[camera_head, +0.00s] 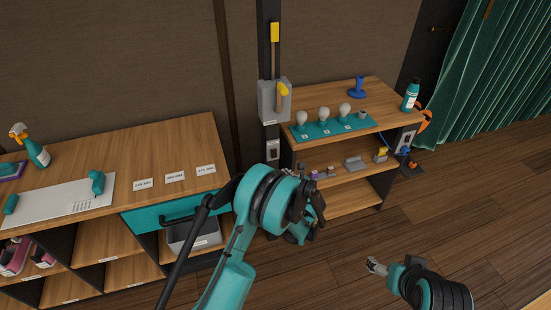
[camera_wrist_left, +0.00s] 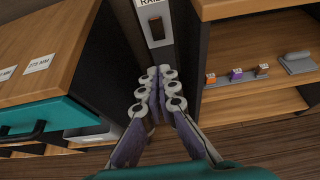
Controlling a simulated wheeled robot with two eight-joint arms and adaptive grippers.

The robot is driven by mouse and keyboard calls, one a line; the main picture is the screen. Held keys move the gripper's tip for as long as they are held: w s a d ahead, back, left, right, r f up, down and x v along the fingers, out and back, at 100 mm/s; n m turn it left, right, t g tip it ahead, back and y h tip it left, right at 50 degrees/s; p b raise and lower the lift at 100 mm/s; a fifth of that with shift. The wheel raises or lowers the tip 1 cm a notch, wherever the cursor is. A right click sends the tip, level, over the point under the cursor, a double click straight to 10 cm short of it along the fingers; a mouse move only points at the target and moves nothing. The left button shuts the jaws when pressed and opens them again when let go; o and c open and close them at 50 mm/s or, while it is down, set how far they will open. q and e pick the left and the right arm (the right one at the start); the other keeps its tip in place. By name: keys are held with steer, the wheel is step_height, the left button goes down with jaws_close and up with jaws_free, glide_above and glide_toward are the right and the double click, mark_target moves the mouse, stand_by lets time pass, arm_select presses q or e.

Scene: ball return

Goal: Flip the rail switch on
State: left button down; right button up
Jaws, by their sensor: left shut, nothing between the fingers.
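The rail switch (camera_wrist_left: 156,30) is a dark rocker on a pale wall plate in the left wrist view. A partly cut-off label above it reads "RAIL". In the head view the plate (camera_head: 272,150) is small, low on the dark post. My left gripper (camera_wrist_left: 160,82) is shut and empty. Its fingertips appear just below the plate in the wrist view; contact cannot be told. In the head view my left gripper (camera_head: 306,222) is partly hidden by its own wrist. My right gripper (camera_head: 376,266) is low at the right, away from the switch; its finger opening is unclear.
A grey box with a yellow lever (camera_head: 275,100) is on the post above the switch. A wooden shelf (camera_head: 350,92) with bulbs stands right of the post. A workbench (camera_head: 150,140) with a teal drawer (camera_head: 175,214) stands left. The floor at right is open.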

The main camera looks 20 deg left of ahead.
arm_select(q)
steer(key=b, duration=0.4)
glide_toward(274, 157)
steer(key=shift+x, duration=3.3)
arm_select(e)
steer(key=shift+s+d+f, duration=0.15)
steer(key=shift+f, duration=0.85)
steer(key=shift+s+d+f, duration=0.15)
steer(key=shift+f, duration=0.85)
arm_select(q)
steer(key=shift+d+f, duration=0.1)
steer(key=shift+w+a+f+b, duration=0.2)
steer(key=shift+w+b, duration=0.1)
steer(key=shift+b, duration=0.05)
arm_select(e)
steer(key=shift+f, duration=0.3)
